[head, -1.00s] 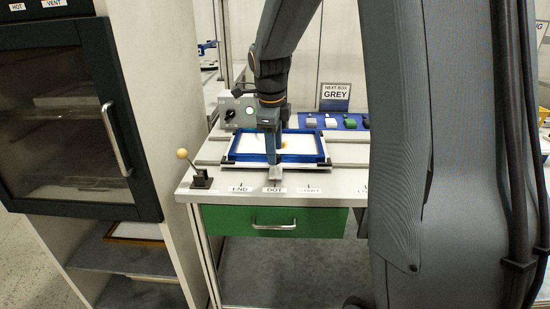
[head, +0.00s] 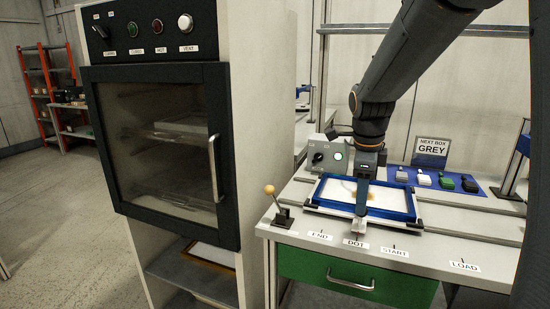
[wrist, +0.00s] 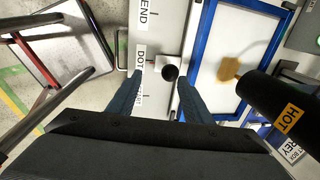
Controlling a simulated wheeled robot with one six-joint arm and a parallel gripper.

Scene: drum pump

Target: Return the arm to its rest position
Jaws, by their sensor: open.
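My gripper (head: 362,212) points down at the front edge of the bench, by the DOT label (head: 355,244). In the wrist view its two fingers (wrist: 160,80) are apart. A small silver block (head: 359,228) lies below the fingertips in the head view. In the wrist view a black round knob (wrist: 170,73) shows between the fingers; I cannot tell whether they touch it. My arm (head: 415,60) reaches down from the upper right. A blue-framed white screen (head: 385,198) lies just behind the gripper, with a yellowish patch (wrist: 229,69) on it.
A dark-doored oven cabinet (head: 160,140) stands left. A ball-topped lever (head: 277,205) is on the bench's left corner. A control box (head: 322,156), NEXT BOX GREY sign (head: 431,152) and several small blocks stand behind. A dark HOT-labelled cylinder (wrist: 270,105) is at right in the wrist view.

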